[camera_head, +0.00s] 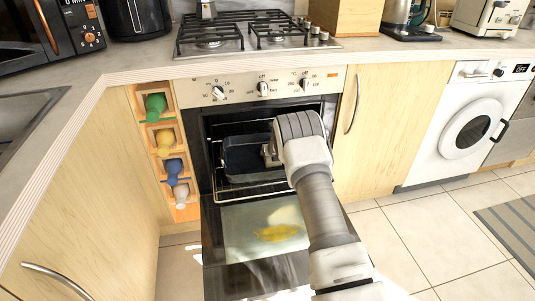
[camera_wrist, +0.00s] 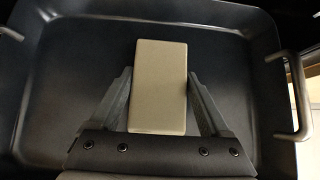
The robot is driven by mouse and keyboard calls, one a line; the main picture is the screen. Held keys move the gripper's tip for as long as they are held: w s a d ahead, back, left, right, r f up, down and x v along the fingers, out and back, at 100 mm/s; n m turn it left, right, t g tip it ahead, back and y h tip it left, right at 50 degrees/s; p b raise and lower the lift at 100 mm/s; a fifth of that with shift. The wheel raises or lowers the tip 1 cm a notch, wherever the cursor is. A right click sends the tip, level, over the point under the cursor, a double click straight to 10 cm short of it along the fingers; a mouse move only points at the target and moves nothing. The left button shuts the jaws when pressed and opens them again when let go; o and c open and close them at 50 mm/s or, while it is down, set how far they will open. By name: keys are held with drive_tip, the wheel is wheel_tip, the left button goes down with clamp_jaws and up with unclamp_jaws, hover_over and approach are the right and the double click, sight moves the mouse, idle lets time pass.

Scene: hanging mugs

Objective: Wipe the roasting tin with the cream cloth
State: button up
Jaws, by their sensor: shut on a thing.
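The roasting tin (camera_head: 240,160) is dark, with raised walls, and sits on a rack inside the open oven. In the wrist view the tin (camera_wrist: 60,85) fills most of the picture, with a metal handle at each side. My gripper (camera_wrist: 159,75) is shut on the cream cloth (camera_wrist: 161,85), which looks like a flat, folded block between the fingers. The cloth is over the tin's floor; I cannot tell whether it touches it. In the head view my wrist hides the right part of the tin.
The oven door (camera_head: 222,220) is folded down in front, with a yellow patch (camera_head: 277,233) on its glass. Oven walls and racks surround the tin closely.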

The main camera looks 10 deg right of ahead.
drive_tip(key=shift+s+d+f, duration=0.1)
drive_tip(key=shift+d+f, duration=0.05)
drive_tip(key=shift+f, duration=0.05)
drive_tip(key=shift+s+d+r+p, duration=0.15)
drive_tip(key=shift+d+p, duration=0.3)
drive_tip(key=shift+d, duration=1.35)
drive_tip(key=shift+r+p, duration=0.6)
drive_tip(key=shift+r, duration=0.15)
drive_tip(key=shift+a, duration=0.1)
drive_tip(key=shift+r, duration=0.2)
drive_tip(key=shift+r+p, duration=1.3)
drive_tip(key=shift+p, duration=0.05)
drive_tip(key=shift+r, duration=0.1)
